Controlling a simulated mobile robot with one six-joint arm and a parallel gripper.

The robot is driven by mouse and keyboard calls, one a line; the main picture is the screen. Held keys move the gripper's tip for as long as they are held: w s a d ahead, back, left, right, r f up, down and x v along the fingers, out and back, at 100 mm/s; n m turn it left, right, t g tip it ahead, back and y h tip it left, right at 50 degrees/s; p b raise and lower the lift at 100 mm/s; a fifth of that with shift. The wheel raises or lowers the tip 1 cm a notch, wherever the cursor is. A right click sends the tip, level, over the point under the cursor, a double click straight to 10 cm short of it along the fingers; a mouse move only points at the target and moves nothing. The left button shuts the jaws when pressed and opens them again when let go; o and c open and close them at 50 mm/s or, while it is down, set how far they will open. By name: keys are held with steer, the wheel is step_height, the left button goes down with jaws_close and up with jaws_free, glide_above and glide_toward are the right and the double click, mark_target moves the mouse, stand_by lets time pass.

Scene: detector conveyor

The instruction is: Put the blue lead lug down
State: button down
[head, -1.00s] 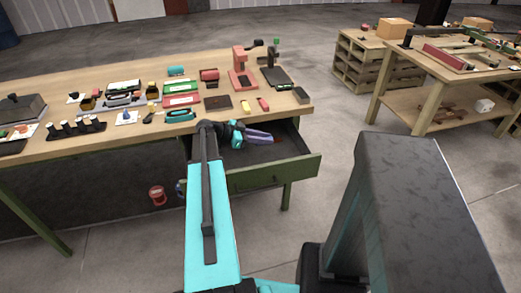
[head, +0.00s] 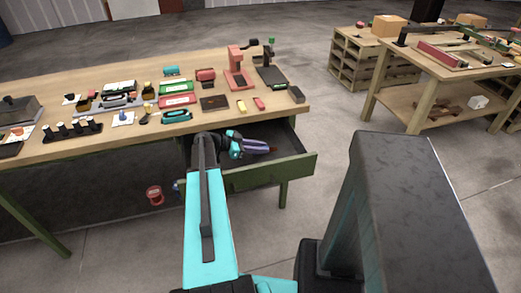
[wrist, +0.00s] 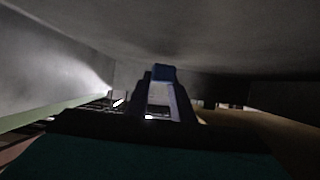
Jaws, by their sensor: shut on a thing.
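My gripper (head: 264,148) is over the open drawer (head: 258,178) at the right end of the workbench. Its fingers point to the right in the head view. In the wrist view my gripper (wrist: 162,82) is shut on the blue lead lug (wrist: 162,72), a small dark blue block held between the fingertips. The lug cannot be made out in the head view. Grey walls or a floor surround the fingers in the wrist view. I cannot tell whether the lug touches a surface.
The workbench top (head: 220,122) holds several tools and parts, including a red press (head: 239,72) and a dark block (head: 296,94) near the drawer-side corner. The drawer's green front stands out from the bench. A red can (head: 154,195) is below the bench.

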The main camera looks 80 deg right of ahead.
steer(key=shift+f, duration=0.85)
steer(key=shift+f, duration=0.2)
steer(key=c, duration=1.5)
jaws_free()
steer(key=shift+c, duration=0.2)
steer(key=shift+r, duration=0.25)
steer(key=b+v, duration=0.2)
steer(key=v, duration=0.8)
steer(key=shift+w+a+b, duration=0.15)
steer(key=shift+w+b, duration=0.15)
steer(key=shift+b, duration=0.1)
steer(key=shift+w+a+r, duration=0.3)
steer(key=shift+w, duration=0.25)
steer(key=shift+r, duration=0.1)
